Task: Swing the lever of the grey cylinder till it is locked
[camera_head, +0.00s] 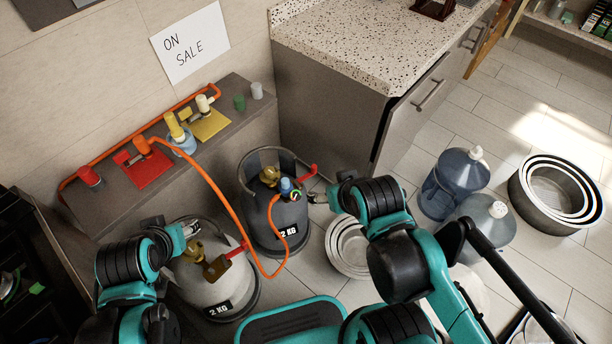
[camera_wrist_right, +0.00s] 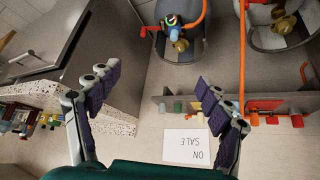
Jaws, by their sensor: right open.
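The dark grey cylinder (camera_head: 262,221), labelled 2 KG, stands upright on the floor. A blue-capped regulator (camera_head: 286,188) with a gauge sits at its brass valve (camera_head: 269,175). A red lever (camera_head: 308,172) sticks out on the regulator's right side. In the right wrist view, the cylinder (camera_wrist_right: 186,50), regulator (camera_wrist_right: 172,22) and lever (camera_wrist_right: 143,31) show upside down, beyond the fingers. My right gripper (camera_head: 328,188) is open and empty, just right of the lever, apart from it. It also shows in the wrist view (camera_wrist_right: 158,76). My left gripper (camera_head: 190,228) is by the pale cylinder; its jaw state is unclear.
A pale cylinder (camera_head: 196,283) with its own red lever (camera_head: 238,252) stands at left. An orange hose (camera_head: 229,204) runs from the shelf (camera_head: 242,101) to the regulator. Steel pots (camera_head: 349,262), water bottles (camera_head: 450,184) and a counter cabinet (camera_head: 325,111) stand nearby.

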